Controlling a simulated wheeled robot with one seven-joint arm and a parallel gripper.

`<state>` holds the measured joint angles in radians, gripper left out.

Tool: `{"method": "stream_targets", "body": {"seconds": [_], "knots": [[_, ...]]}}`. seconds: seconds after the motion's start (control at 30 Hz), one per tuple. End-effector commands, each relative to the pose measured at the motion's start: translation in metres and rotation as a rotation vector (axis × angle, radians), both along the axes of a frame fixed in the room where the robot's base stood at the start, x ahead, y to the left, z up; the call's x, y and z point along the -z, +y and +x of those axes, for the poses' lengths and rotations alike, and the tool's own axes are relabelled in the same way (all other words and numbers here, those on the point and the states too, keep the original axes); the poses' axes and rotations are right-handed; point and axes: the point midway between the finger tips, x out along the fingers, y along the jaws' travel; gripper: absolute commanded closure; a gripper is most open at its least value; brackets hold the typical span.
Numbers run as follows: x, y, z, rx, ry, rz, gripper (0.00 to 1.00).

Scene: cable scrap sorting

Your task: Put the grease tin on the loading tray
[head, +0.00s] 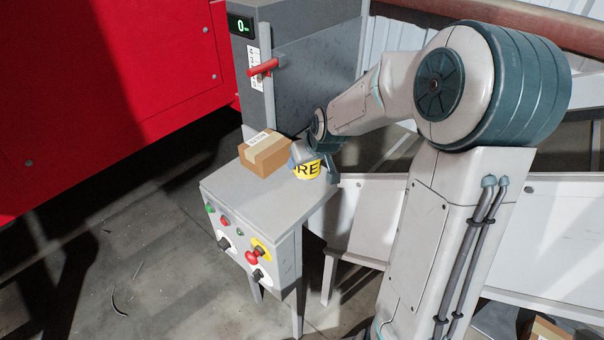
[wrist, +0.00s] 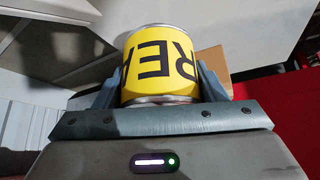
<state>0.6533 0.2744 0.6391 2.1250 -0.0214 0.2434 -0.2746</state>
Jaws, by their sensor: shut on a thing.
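The grease tin (head: 308,170) is a small yellow tin with black letters and metal rims. My gripper (head: 304,158) is shut on it. In the wrist view the tin (wrist: 160,65) sits between the two fingers of my gripper (wrist: 160,80), one on each side. In the head view the tin is at the back right part of the grey control table, just right of a cardboard box. I cannot tell whether it touches the tabletop. I cannot tell for sure which surface is the loading tray; a pale sloped panel (head: 365,215) lies right of the table, partly behind my arm.
The cardboard box (head: 267,152) stands on the grey control table (head: 235,188), which has buttons on its front. A grey cabinet (head: 310,65) with a red lever (head: 263,67) rises behind. A red machine wall (head: 110,90) fills the left. The tabletop's front part is clear.

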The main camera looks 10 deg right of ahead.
Motion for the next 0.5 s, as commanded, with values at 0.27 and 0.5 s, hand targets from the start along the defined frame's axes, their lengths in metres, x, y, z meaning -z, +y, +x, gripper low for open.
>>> {"method": "stream_targets", "body": {"seconds": [0.27,0.5], "knots": [[0.008,0.013,0.006,0.000,-0.002,-0.001,0.73],[0.038,0.014,0.006,-0.001,0.001,0.000,0.73]]}}
